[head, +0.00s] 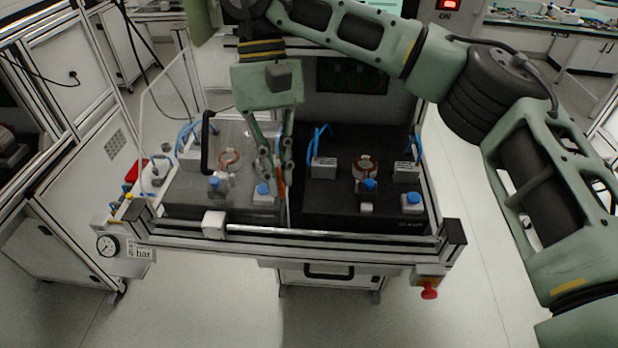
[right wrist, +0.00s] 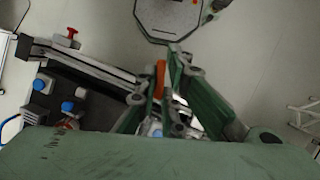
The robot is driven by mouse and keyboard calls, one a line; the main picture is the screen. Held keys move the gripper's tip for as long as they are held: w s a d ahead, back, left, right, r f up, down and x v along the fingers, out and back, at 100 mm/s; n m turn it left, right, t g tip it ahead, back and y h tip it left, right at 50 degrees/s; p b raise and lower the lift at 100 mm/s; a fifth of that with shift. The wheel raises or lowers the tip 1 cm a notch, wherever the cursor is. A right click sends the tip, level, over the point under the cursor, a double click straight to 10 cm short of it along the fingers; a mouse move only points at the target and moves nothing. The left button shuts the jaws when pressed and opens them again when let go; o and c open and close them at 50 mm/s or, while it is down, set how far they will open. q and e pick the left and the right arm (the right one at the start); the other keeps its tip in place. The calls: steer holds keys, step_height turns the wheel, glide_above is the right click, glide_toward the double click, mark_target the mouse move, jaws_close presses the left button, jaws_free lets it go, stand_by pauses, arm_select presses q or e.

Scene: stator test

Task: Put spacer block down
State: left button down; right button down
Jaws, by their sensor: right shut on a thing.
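My right gripper (head: 276,168) comes down from above over the front middle of the bench, between the left and right test stations. It is shut on a narrow orange piece, which I take to be the spacer block (head: 281,178). The fingers cover part of it, and I cannot tell whether its lower end touches anything. In the right wrist view the orange spacer block (right wrist: 160,79) shows beside the green fingers of the right gripper (right wrist: 162,88). My left gripper is not in view.
The left station has a clear cover with a black handle (head: 207,143) and a stator (head: 230,160). The right station (head: 325,212) holds another stator (head: 366,166), grey blocks and blue-topped parts. A metal rail (head: 330,237) runs along the front. A red knob (head: 429,292) sticks out front right.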

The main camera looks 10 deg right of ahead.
steer(key=s+d+f, duration=0.4)
steer(key=d+f, duration=0.3)
steer(key=d, duration=0.1)
steer(key=s+d+f, duration=0.4)
steer(key=d+f, duration=0.4)
steer(key=d, duration=0.1)
steer(key=shift+s+d+m, duration=0.2)
steer(key=shift+s+m, duration=0.1)
steer(key=shift+m, duration=0.1)
